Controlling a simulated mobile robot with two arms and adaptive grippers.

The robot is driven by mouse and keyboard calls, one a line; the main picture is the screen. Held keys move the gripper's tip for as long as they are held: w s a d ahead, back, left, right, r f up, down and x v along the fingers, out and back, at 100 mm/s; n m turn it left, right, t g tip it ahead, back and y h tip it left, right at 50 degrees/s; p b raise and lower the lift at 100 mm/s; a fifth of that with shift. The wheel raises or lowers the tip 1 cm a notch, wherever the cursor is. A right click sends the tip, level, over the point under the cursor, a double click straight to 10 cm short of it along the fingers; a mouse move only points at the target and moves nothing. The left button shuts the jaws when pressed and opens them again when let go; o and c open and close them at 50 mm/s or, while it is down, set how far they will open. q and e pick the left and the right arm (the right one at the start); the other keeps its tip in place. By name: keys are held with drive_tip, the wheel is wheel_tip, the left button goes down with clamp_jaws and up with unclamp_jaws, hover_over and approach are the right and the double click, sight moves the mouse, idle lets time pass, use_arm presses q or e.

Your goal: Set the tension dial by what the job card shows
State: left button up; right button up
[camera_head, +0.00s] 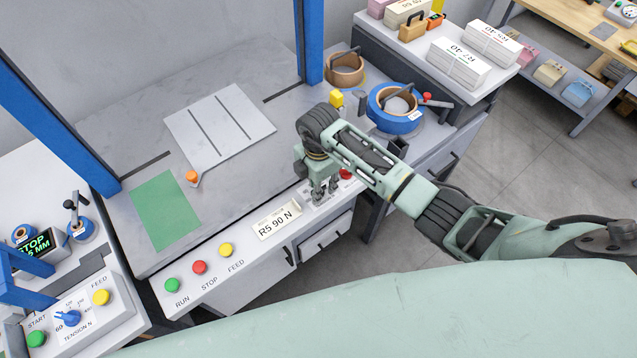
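The job card (278,222) lies on the front ledge of the middle machine and reads "R5 90 N". A blue tension dial (70,318) sits on the left machine's panel, marked "TENSION N"; a "60" shows beside it and the other marks are too small to read. My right gripper (324,194) points down at a small light panel (311,197) on the middle machine, right of the card. Its fingers and wrist cover most of that panel, so I cannot tell what they touch or whether they are closed. My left gripper is not in view.
Green RUN (172,285), red STOP (199,267) and yellow FEED (226,250) buttons line the middle ledge. A red button (346,174) is close beside my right gripper. Blue posts (309,42) frame the machine. A blue tape roll (394,108) stands behind my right arm.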

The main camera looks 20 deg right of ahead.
drive_tip(key=shift+c, duration=0.5)
clamp_jaws()
